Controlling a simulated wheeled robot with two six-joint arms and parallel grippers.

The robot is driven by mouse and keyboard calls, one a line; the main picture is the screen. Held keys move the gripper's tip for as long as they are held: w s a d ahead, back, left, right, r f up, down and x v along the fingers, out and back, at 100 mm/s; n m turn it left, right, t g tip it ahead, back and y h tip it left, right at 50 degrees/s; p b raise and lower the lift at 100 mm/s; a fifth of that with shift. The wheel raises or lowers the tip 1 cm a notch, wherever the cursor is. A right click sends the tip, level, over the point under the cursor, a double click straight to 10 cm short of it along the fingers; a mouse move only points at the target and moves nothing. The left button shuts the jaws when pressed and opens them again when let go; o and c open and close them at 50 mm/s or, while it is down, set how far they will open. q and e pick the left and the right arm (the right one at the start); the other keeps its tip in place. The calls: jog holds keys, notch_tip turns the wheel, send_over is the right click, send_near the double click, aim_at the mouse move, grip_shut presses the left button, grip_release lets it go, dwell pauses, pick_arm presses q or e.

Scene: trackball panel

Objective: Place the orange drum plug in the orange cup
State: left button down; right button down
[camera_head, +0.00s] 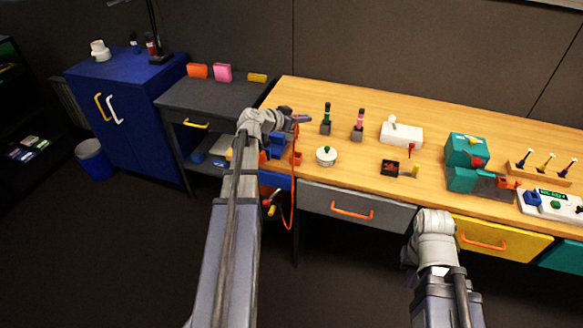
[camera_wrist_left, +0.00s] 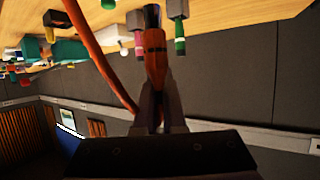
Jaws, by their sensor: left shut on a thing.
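My left gripper (camera_head: 299,119) is above the left end of the wooden table. In the left wrist view its fingers are shut on the orange drum plug (camera_wrist_left: 154,55), an orange body with dark bands and a dark tip. An orange cable (camera_wrist_left: 97,58) trails from it; in the head view the cable (camera_head: 292,195) hangs in a loop past the table's edge. A small orange piece (camera_head: 297,159) at the table's left end may be the orange cup, but I cannot tell for sure. My right arm shows at the lower right; its gripper is not visible.
A white round pot (camera_head: 326,156), a green-topped tool (camera_head: 326,118) and a pink-topped tool (camera_head: 359,124) stand right of the left gripper. A white block (camera_head: 401,133) and a teal machine (camera_head: 468,158) are further right. Blue parts (camera_head: 278,140) sit close under the gripper.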

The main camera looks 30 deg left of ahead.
pick_arm(q)
notch_tip(320, 180, down, 6)
jog(key=b, duration=0.6)
jog(key=shift+f, duration=0.25)
jog(key=shift+f, duration=0.1)
notch_tip(320, 180, down, 4)
jog(key=b, duration=0.4)
jog(key=shift+r, duration=0.25)
jog(key=shift+f, duration=0.15)
jog(key=c, duration=1)
grip_release()
